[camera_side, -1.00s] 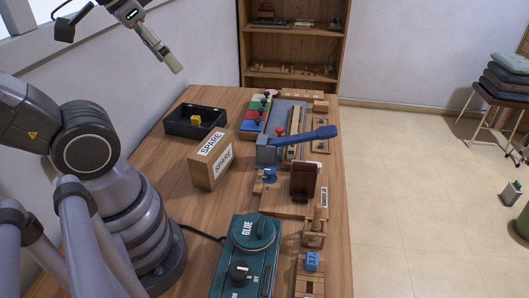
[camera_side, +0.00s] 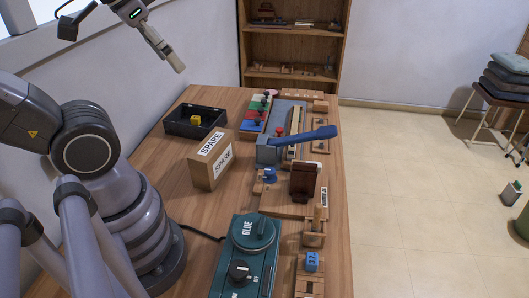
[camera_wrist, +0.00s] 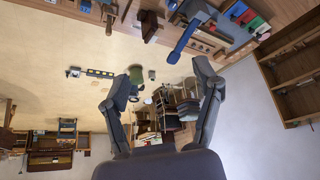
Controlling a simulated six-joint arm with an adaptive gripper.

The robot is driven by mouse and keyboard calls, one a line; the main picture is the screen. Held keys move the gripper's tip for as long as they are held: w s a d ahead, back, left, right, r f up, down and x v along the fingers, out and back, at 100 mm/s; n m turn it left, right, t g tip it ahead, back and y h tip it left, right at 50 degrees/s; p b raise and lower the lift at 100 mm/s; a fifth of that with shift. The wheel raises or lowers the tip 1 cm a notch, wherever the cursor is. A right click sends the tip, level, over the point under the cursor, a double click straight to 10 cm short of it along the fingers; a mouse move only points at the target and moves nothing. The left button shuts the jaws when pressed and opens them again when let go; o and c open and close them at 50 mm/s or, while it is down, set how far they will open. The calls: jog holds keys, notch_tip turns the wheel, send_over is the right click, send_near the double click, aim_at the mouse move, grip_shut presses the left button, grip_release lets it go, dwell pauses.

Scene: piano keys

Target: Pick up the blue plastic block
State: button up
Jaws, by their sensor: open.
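A small blue block (camera_side: 312,261) with white marks sits on a wooden fixture at the near right edge of the table. It also shows at the top left of the wrist view (camera_wrist: 85,6). My gripper (camera_side: 179,67) is high above the far left of the table, well away from the block. In the wrist view, its two fingers are spread wide with nothing between them (camera_wrist: 163,75).
A teal glue machine (camera_side: 245,255) stands left of the block. A SPARE box (camera_side: 208,165), a black tray (camera_side: 180,123) with a yellow cube (camera_side: 195,120), and a blue-handled lever (camera_side: 310,135) stand farther back. Bare wood lies around the SPARE box.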

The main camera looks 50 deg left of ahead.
jog(key=w+d+f+m+g, duration=0.2)
jog(key=w+d+f+m, duration=0.15)
jog(key=w+d, duration=0.4)
jog(key=m+g, duration=0.3)
jog(key=m, duration=0.2)
send_over(312, 258)
notch_tip(312, 258, down, 21)
jog(key=shift+g, duration=0.3)
jog(key=f, duration=0.9)
jog(key=shift+s+d, duration=0.15)
jog(key=shift+d, duration=0.1)
jog(key=shift+w+a+f, duration=0.1)
jog(key=shift+a+f, duration=0.05)
jog(key=shift+f, duration=1.3)
jog(key=shift+w+a+f, duration=0.1)
jog(key=shift+f, duration=1.35)
jog(key=c, duration=1)
